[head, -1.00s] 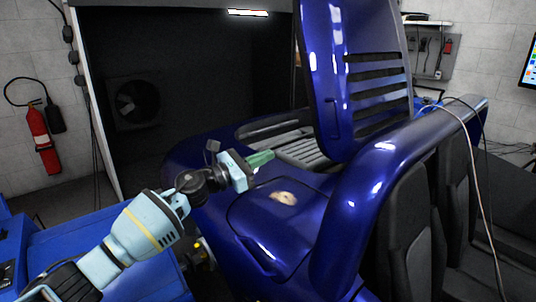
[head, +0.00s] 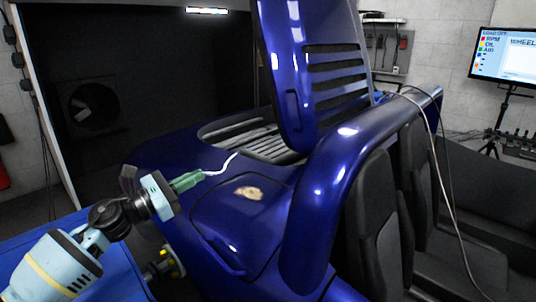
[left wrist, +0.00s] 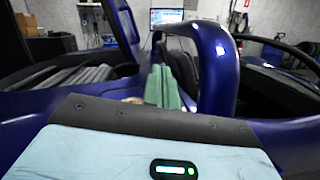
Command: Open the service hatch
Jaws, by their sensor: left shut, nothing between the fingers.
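A blue vehicle body (head: 165,160) fills the middle of the head view. A louvred blue panel (head: 285,100) stands raised and upright over a grey slatted opening. Below it, a rounded panel (head: 215,220) with a visible seam lies flush in the bodywork, with a tan patch (head: 248,193) near its upper edge. I cannot tell which panel is the service hatch. My left gripper (head: 201,175) has green fingers, shut and empty, left of the tan patch. The fingers also show in the left wrist view (left wrist: 163,88). Contact with the body cannot be told. My right gripper is not in view.
A curved blue bar (head: 335,165) rises right of the rounded panel, with dark seats (head: 370,220) beyond it. A pale cable (head: 433,135) hangs over the right side. A monitor (head: 508,57) stands at the back right. A blue surface (head: 85,260) lies under my left arm.

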